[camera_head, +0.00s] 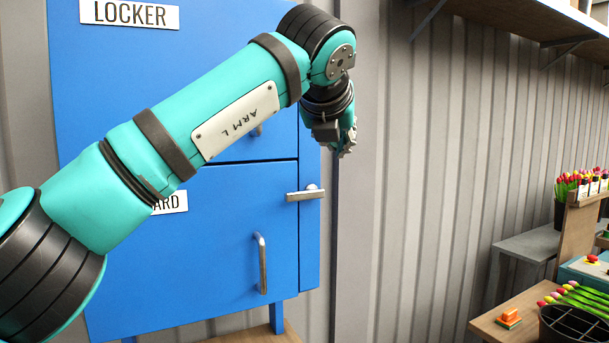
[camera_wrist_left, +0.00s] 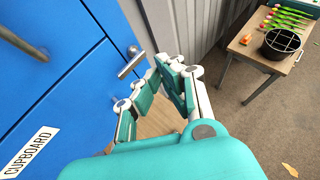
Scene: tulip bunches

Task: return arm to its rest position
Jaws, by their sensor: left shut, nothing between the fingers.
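My left arm, teal and marked "ARM L", reaches across the head view from the lower left in front of the blue locker. My left gripper (camera_head: 346,150) is beyond the wrist, beside the right edge of the locker and above its lower door latch. In the left wrist view my left gripper (camera_wrist_left: 172,72) is shut and empty, its fingertips close together. It is apart from the door latch (camera_wrist_left: 131,62), which lies to its left. The right gripper is in neither view.
The blue cupboard (camera_head: 230,230) has a vertical handle (camera_head: 262,263) and a latch (camera_head: 305,194); its door looks closed. A wooden table (camera_head: 503,328) at the lower right holds a black divided bucket (camera_head: 575,325), tulips and an orange object (camera_head: 509,317). Open floor (camera_wrist_left: 232,115) lies between.

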